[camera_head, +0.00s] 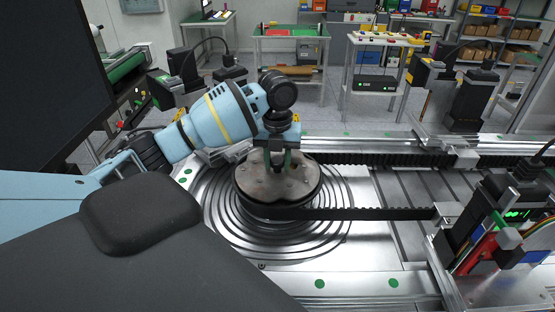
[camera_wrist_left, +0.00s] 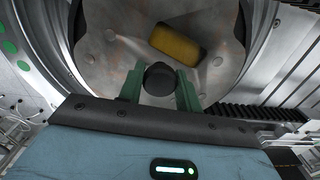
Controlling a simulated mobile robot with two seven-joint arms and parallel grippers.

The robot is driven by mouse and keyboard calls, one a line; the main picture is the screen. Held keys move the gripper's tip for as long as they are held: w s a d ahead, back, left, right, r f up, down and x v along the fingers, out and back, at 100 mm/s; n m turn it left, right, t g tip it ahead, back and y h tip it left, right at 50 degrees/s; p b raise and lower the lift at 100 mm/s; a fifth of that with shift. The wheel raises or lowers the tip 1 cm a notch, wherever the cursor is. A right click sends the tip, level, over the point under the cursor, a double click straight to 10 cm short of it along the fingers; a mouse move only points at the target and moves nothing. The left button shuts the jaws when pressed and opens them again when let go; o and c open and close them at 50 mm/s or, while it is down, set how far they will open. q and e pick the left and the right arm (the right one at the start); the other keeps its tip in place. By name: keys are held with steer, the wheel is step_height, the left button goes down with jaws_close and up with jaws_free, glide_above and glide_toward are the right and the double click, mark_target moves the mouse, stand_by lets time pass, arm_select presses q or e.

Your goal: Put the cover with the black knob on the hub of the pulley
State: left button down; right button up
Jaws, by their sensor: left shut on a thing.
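The cover (camera_head: 262,187) is a round, worn grey metal plate over the pulley in the head view. Its black knob (camera_wrist_left: 160,80) stands between the green fingers of my left gripper (camera_wrist_left: 159,90) in the left wrist view. My left gripper (camera_head: 277,160) is shut on the knob from above. A yellow patch (camera_wrist_left: 177,42) shows on the plate in the wrist view. The pulley and its hub are mostly hidden under the cover. I cannot tell whether the cover rests on the hub or hangs just above it. My right gripper is not in view.
A black toothed belt (camera_head: 385,213) runs right from the pulley. Concentric metal rings (camera_head: 225,215) surround it on the metal bed. A device with wires and green lights (camera_head: 515,214) stands at the right. Tables and shelves stand farther back.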

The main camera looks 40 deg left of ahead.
arm_select(q)
steer(key=shift+f, duration=0.45)
steer(key=c, duration=0.9)
jaws_free()
steer(key=shift+f, duration=0.1)
step_height(320, 180, up, 8)
steer(key=shift+s+f, duration=0.1)
